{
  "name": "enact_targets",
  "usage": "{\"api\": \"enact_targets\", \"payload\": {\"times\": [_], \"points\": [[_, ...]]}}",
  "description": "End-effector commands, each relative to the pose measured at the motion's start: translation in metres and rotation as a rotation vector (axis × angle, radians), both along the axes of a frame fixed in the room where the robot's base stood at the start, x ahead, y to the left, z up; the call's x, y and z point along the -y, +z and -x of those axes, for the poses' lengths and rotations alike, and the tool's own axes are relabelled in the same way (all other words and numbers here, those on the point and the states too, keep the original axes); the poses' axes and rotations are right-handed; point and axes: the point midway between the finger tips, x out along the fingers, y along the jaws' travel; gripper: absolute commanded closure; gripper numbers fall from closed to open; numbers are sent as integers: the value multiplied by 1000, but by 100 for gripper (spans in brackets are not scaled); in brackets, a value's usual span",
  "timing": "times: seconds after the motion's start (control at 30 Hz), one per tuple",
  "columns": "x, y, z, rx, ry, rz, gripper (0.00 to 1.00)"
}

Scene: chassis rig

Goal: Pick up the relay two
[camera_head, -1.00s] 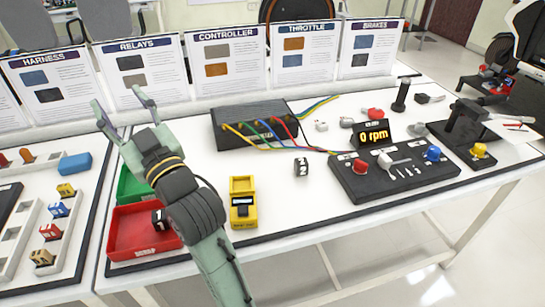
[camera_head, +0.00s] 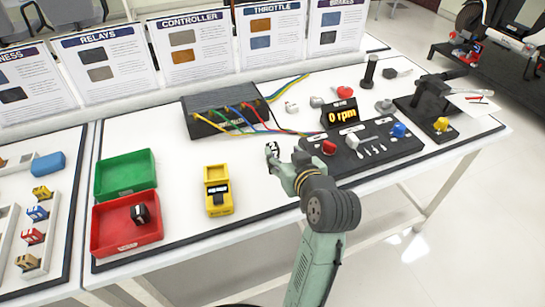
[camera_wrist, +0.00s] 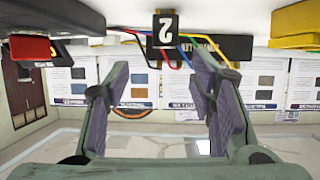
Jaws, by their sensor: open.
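Relay two is a small black block with a white label bearing a 2. In the wrist view relay two (camera_wrist: 165,30) shows upside down at top centre, beyond the fingertips and roughly between them. In the head view it is hard to separate from my gripper (camera_head: 273,159), which is low over the white table at its spot. In the wrist view my gripper (camera_wrist: 160,80) has its two fingers spread wide, with a clear gap between them. Nothing is held.
A yellow tester (camera_head: 218,200) stands left of my gripper. Further left are a green tray (camera_head: 105,190) and a red tray (camera_head: 105,245) holding a dark block (camera_head: 140,214). The black controller box (camera_head: 190,127) with cables lies behind; the control panel (camera_head: 375,168) is to the right.

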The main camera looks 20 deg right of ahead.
Motion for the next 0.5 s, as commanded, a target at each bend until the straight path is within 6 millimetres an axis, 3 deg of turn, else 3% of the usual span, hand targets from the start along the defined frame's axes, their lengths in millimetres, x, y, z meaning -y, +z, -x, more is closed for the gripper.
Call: {"api": "enact_targets", "payload": {"times": [0.03, 0.3, 0.5], "points": [[0, -9, -3, 3, 1, 6, 50], [-1, -13, -16, 2, -2, 8, 50], [-1, -15, -39, -1, -4, -1, 50]]}}
